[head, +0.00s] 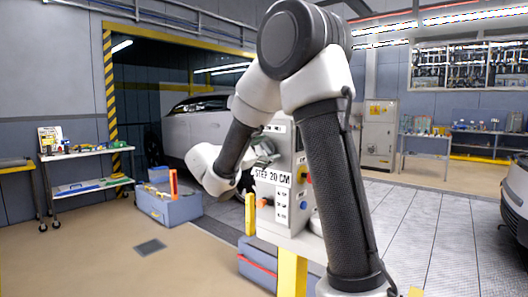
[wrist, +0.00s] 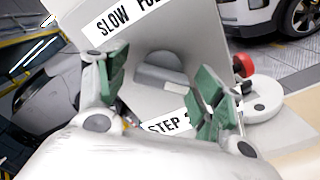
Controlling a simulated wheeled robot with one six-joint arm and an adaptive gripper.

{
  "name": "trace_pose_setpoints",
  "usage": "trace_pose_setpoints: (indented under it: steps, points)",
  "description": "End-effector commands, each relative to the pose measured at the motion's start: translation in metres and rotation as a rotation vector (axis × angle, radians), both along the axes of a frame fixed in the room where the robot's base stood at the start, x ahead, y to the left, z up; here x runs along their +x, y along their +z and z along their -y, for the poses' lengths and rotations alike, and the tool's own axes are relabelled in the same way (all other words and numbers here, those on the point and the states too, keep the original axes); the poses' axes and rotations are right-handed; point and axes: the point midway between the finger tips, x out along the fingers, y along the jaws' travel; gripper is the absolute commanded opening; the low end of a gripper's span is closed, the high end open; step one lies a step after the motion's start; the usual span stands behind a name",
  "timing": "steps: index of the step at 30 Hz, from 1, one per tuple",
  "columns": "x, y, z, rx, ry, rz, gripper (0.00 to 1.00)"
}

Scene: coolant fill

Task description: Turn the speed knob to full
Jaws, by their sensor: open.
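The grey speed knob (wrist: 165,75) shows in the wrist view on the pale face of a control box, under a "SLOW FU..." label (wrist: 130,15). It has a raised grip bar that lies nearly across the picture, slightly tilted. My gripper (wrist: 160,92) is open, with one green-padded finger on each side of the knob and visible gaps between pads and knob. In the head view my gripper (head: 262,158) is in front of the control box (head: 292,215), and the knob is hidden behind it or too small to tell.
A "STEP 20 CM" label (head: 272,177) sits below the knob. A blue toolbox (head: 170,208) stands on the floor at left. A car (head: 195,130) is behind.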

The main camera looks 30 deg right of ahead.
Motion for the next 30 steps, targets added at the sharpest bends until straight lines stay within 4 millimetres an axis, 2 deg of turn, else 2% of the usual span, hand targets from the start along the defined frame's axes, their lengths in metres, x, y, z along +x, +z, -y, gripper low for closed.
trace_pose_setpoints:
  steps: [1, 8, 20, 30]
  points:
    - [-0.0001, -0.0001, -0.0001, 0.000, 0.000, 0.000, 0.62]
    - [-0.0002, -0.0001, -0.0003, 0.000, 0.000, 0.000, 0.22]
    - [-0.0001, 0.0000, -0.0003, 0.020, -0.001, 0.053, 0.22]
    - [0.0006, 0.0009, -0.0006, 0.105, -0.001, 0.287, 0.22]
